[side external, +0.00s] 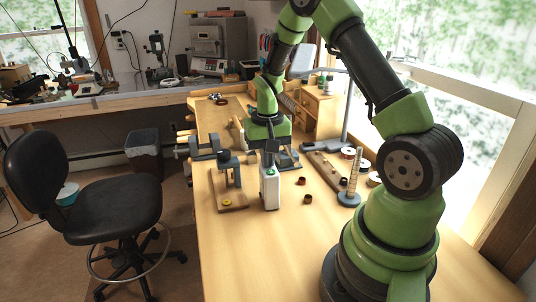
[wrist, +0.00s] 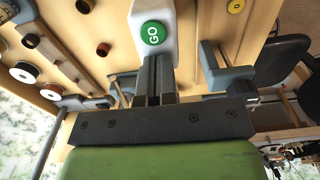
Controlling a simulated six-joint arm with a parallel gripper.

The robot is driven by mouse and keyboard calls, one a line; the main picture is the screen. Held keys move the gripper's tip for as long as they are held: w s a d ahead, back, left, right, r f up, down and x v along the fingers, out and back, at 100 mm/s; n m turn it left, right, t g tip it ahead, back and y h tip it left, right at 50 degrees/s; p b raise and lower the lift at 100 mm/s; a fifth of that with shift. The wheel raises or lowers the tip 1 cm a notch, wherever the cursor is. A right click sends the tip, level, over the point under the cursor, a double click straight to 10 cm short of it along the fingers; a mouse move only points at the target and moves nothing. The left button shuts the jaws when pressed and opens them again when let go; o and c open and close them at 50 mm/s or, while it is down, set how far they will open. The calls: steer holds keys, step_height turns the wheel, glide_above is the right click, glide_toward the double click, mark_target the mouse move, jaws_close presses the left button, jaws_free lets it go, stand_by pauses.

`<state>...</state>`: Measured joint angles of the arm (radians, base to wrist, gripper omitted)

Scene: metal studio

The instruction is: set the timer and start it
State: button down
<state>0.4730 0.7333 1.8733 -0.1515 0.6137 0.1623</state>
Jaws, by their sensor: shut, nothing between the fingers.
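The timer (side external: 270,190) is a white upright box standing on the wooden workbench (side external: 285,250). A round green GO button (wrist: 152,33) sits on its top face. My gripper (side external: 270,163) points down right above the timer. In the wrist view its two dark fingers (wrist: 155,62) are together and empty, with their tips close beside the GO button. I cannot tell whether the tips touch the timer. The timer's front is hidden in the wrist view, and any dial or display is too small to make out.
A small press on a wooden base (side external: 232,203) stands just left of the timer. A grey vise (side external: 205,150) is behind left. The bench front is clear.

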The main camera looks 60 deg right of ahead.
steer(key=shift+s+f, duration=0.15)
steer(key=shift+f, duration=0.35)
step_height(320, 180, up, 9)
stand_by(0.6)
step_height(320, 180, up, 7)
steer(key=shift+f, duration=0.15)
steer(key=shift+d+f, duration=0.1)
step_height(320, 180, down, 14)
steer(key=shift+r, duration=0.1)
stand_by(0.6)
